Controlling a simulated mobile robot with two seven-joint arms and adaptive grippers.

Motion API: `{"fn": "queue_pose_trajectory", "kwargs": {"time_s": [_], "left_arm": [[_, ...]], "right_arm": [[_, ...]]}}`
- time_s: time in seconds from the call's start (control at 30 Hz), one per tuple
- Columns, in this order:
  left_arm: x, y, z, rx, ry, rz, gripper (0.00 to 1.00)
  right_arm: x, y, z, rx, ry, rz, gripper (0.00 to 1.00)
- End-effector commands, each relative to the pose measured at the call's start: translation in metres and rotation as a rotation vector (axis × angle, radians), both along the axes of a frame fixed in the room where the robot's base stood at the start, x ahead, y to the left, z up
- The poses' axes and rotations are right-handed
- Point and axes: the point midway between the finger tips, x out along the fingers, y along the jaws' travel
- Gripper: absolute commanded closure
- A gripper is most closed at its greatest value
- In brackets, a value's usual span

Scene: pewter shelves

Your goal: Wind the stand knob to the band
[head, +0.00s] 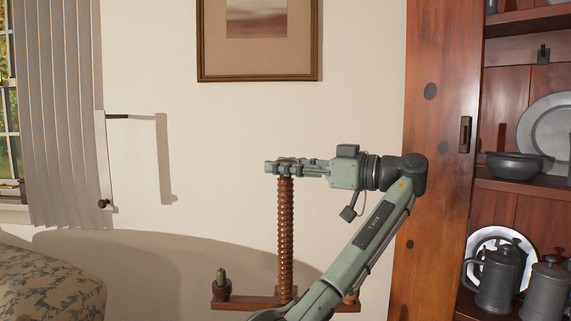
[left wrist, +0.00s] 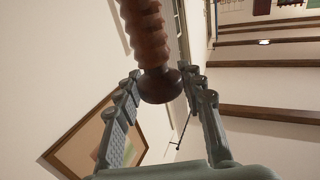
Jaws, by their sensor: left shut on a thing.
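The stand is a brown wooden screw post (head: 285,230) with a ridged thread, standing upright on a crossbar (head: 245,304). My left gripper (head: 280,166) lies level across the top of the post and is shut on the stand knob. In the left wrist view, the round dark knob (left wrist: 160,86) sits between the two fingers, with the threaded post (left wrist: 146,30) running up from it. In the head view the fingers hide the knob. I cannot make out a band on the post. My right gripper is not in view.
A wooden shelf cabinet (head: 430,200) with pewter tankards (head: 498,275) is at right. A patterned armchair (head: 45,285) is at lower left. A framed picture (head: 257,60) hangs above.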

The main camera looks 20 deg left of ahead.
Motion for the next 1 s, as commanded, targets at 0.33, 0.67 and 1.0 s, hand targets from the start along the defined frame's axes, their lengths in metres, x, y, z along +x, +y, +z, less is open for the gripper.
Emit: {"fn": "queue_pose_trajectory", "kwargs": {"time_s": [0.33,0.67,1.0], "left_arm": [[0.000,0.000,0.002,0.001,-0.002,0.135,0.90],[0.000,0.001,0.002,0.001,-0.004,0.162,0.90],[0.000,0.001,0.002,0.001,-0.004,0.161,0.49]], "right_arm": [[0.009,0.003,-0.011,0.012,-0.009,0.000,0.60],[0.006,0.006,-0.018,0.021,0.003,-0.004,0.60],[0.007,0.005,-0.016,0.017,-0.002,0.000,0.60]]}}
